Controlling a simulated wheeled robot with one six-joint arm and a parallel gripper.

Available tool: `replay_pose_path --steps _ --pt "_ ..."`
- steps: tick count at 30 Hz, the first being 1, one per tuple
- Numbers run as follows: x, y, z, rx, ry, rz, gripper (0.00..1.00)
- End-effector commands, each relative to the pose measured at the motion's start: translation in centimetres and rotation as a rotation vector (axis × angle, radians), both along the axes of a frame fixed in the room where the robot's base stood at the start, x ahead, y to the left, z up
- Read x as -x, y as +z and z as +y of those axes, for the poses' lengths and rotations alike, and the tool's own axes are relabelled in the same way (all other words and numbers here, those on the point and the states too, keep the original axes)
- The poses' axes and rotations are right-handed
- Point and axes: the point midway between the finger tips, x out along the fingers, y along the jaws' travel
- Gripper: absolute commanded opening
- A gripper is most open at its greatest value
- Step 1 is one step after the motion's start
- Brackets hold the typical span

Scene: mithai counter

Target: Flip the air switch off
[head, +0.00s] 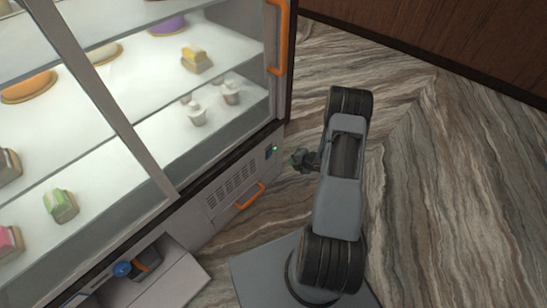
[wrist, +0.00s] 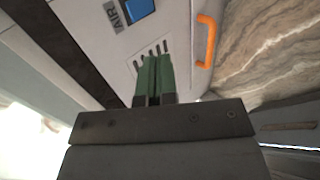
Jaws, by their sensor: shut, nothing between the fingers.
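The air switch is a blue rocker (wrist: 140,8) beside a plate lettered AIR (wrist: 117,14), at the top edge of the wrist view and partly cut off. In the head view the switch (head: 271,153) is a small dark blue patch on the cabinet's lower front, with a tiny green spot by it. I cannot tell which way the rocker is tipped. My gripper (head: 294,160) is just right of the switch, apart from it. In the wrist view my green fingers (wrist: 155,60) are together and empty, over the vent slots below the switch.
The glass display cabinet holds sweets and small cups (head: 197,116). An orange handle (head: 250,196) sits low on its front, beside the vent slots (head: 231,187); another orange handle (head: 277,38) is higher up. A blue knob (head: 122,269) is at lower left. The marbled floor to the right is clear.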

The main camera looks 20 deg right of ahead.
Motion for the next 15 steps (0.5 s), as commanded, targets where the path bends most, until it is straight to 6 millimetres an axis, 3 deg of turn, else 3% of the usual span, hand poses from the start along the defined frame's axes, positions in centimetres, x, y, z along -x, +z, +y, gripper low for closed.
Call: replay_pose_path --steps 8,15 --pt "-0.2 -0.3 0.1 0.000 -0.002 0.001 0.00" --pt "-2.4 -2.7 1.2 -0.001 0.000 0.001 0.00"
